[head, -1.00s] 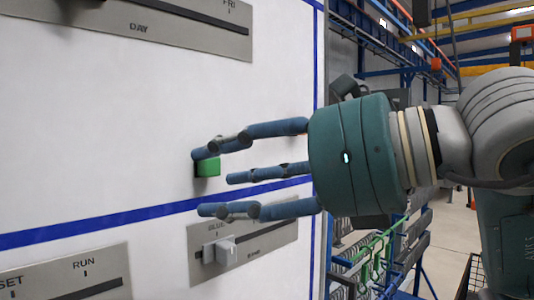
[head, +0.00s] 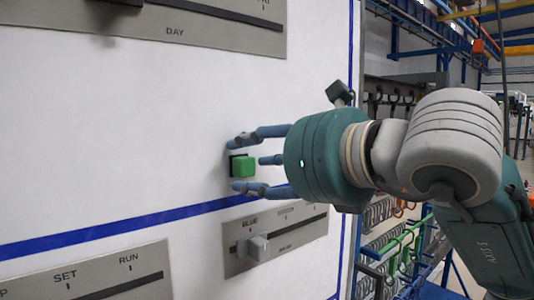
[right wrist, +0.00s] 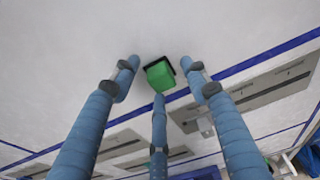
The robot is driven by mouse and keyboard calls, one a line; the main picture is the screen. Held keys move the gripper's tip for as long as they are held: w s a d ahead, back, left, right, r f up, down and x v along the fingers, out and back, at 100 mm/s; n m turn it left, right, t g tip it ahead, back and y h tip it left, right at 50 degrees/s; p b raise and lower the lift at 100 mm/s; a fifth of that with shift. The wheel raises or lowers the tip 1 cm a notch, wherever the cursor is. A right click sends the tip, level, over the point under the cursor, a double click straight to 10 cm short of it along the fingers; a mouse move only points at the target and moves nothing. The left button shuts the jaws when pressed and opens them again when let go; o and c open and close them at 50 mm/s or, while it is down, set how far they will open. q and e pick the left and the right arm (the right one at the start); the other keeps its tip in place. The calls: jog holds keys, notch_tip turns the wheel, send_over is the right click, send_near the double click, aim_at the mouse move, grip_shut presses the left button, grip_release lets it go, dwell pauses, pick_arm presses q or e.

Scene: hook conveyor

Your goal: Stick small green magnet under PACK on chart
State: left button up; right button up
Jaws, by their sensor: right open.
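The small green magnet (head: 244,166), a green block with a dark backing, sits on the white chart board (head: 120,130) just above a blue line. It also shows in the right wrist view (right wrist: 160,75). My right gripper (head: 250,163) is open, with its blue fingers spread above and below the magnet. In the right wrist view the fingertips (right wrist: 163,80) stand around the magnet, with gaps between them and its sides. No PACK label can be read in these frames. My left gripper is not in view.
A grey slider panel (head: 310,219) with a light knob (head: 257,247) is mounted below the blue line. A SET and RUN panel (head: 95,283) is at lower left, and a DAY panel (head: 215,36) at the top. Racks and rails stand beyond the board's right edge.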

jog(key=shift+w+a+f, duration=0.1)
jog(key=shift+w, duration=0.05)
jog(key=shift+c, duration=0.6)
jog(key=c, duration=0.9)
jog(key=shift+o, duration=1.2)
jog(key=shift+c, duration=0.7)
jog(key=shift+c, duration=0.2)
jog(key=shift+s+d, duration=0.2)
jog(key=shift+s, duration=0.05)
jog(key=f+b+v, duration=0.1)
jog(key=b+v, duration=0.2)
jog(key=v, duration=0.3)
jog(key=shift+s+d, duration=0.2)
jog(key=shift+s, duration=0.05)
